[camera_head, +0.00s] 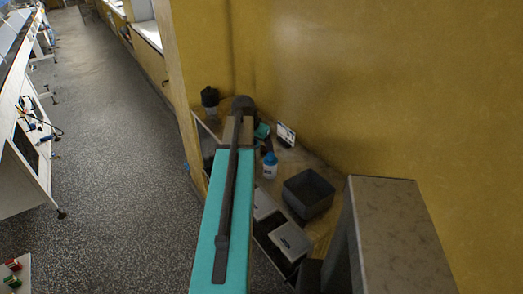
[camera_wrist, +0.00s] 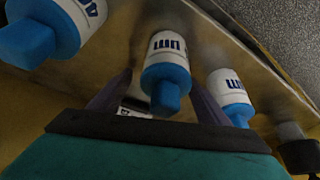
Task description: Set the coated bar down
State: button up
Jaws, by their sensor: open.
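I cannot make out a coated bar in either view. My gripper (camera_wrist: 160,88) shows in the wrist view as two dark fingers spread apart. A white bottle with a blue cap (camera_wrist: 168,62) appears between the fingers in the picture; I cannot tell how far beyond them it is. No contact with it is visible. In the head view my turquoise arm reaches over a wooden worktop (camera_head: 325,172), and the fingers cannot be made out there.
More blue-capped bottles stand left (camera_wrist: 45,30) and right (camera_wrist: 230,92) in the wrist view. The head view shows a blue-capped bottle (camera_head: 270,166), a grey bin (camera_head: 308,194), a dark bottle (camera_head: 209,98), a stone-topped block (camera_head: 395,215) and a yellow wall. Open floor lies left.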

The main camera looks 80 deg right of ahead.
jog(key=shift+f, duration=0.1)
dwell(0.5)
jog(key=c, duration=0.9)
notch_tip(320, 180, up, 10)
jog(key=b, duration=0.2)
jog(key=shift+b, duration=0.4)
dwell(0.5)
